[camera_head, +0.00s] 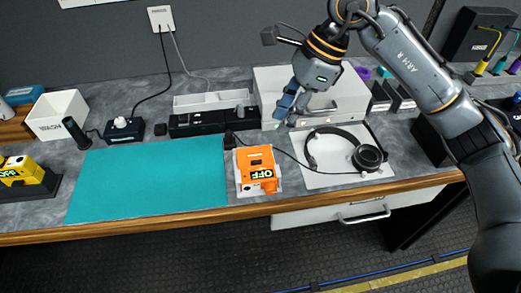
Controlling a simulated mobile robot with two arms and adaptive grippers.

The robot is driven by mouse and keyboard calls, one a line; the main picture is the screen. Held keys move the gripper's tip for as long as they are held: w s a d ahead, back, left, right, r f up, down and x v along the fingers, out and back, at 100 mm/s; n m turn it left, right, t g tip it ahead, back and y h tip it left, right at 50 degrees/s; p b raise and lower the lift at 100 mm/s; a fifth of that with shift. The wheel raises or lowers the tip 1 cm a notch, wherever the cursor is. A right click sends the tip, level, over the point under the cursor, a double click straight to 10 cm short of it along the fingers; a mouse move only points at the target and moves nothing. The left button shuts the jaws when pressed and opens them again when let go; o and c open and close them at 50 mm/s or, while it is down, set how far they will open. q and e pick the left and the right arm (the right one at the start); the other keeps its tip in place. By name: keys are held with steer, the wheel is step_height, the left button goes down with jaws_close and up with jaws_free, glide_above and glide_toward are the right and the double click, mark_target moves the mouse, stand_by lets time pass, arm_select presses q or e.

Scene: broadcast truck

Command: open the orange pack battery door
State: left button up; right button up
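The orange pack (256,165) sits on a white base on the table, just right of the teal mat. A green lit "OFF" label shows on its front. I cannot make out from this view whether its battery door is open or shut. My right gripper (285,115) hangs above and to the right of the pack, in front of the white box, pointing down and left. It is apart from the pack, and its fingers are too small to read clearly. My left gripper is not in view.
A teal mat (150,180) lies left of the pack. Headphones (345,150) lie on a white sheet to the right. A white box (335,103) and a black strip (205,122) stand behind. A yellow device (20,172) is at far left. The wooden table edge runs in front.

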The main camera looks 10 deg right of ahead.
mark_target(257, 160)
steer(key=p+x, duration=0.1)
steer(key=x, duration=1.1)
steer(key=shift+a, duration=0.15)
jaws_close()
